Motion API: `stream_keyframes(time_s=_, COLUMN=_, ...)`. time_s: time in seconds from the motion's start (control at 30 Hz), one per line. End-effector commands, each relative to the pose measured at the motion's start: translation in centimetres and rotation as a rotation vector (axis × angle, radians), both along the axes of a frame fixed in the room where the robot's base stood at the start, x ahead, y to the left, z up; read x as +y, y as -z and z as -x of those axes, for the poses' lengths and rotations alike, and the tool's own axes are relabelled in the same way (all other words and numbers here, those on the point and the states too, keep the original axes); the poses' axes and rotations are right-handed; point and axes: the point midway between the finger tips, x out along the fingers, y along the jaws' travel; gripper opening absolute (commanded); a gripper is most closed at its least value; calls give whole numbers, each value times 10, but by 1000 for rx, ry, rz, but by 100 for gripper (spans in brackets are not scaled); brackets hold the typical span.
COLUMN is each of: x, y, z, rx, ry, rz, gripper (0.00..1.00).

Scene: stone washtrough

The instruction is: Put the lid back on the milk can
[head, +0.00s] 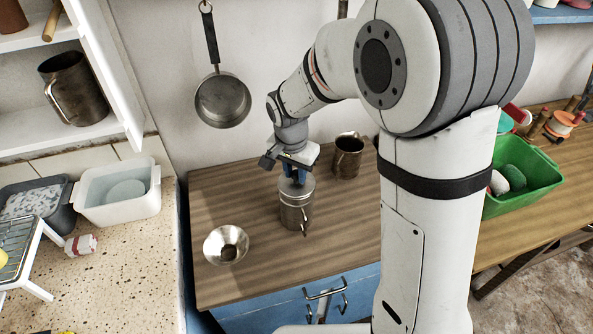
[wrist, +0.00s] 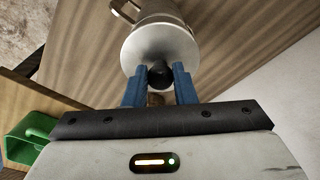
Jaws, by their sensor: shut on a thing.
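The milk can (head: 296,212) is a metal can standing upright on the wooden counter in the head view, with a handle on its front side. The lid (head: 297,187) is at the can's mouth. In the wrist view the lid (wrist: 160,45) is a round metal disc with a dark knob (wrist: 160,75), and part of the can (wrist: 155,8) shows beyond it. My gripper (head: 296,178) points down over the can. Its blue fingers (wrist: 159,78) are shut on the lid's knob. I cannot tell whether the lid is fully seated.
A metal funnel or bowl (head: 226,245) lies left of the can, and a metal mug (head: 347,157) stands behind it to the right. A pan (head: 222,99) hangs on the wall. A green bin (head: 535,181) is at the right. The counter in front is clear.

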Motion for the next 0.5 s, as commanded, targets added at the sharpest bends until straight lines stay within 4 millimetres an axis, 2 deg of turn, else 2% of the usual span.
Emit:
stream_keyframes(time_s=0.1, x=0, y=0, z=0, rx=0, ry=0, rz=0, gripper=2)
stream_keyframes(time_s=0.13, x=0, y=0, z=0, rx=0, ry=0, rz=0, gripper=26)
stream_keyframes(time_s=0.4, x=0, y=0, z=0, rx=0, ry=0, rz=0, gripper=48)
stream_keyframes(time_s=0.5, x=0, y=0, z=0, rx=0, ry=0, rz=0, gripper=49)
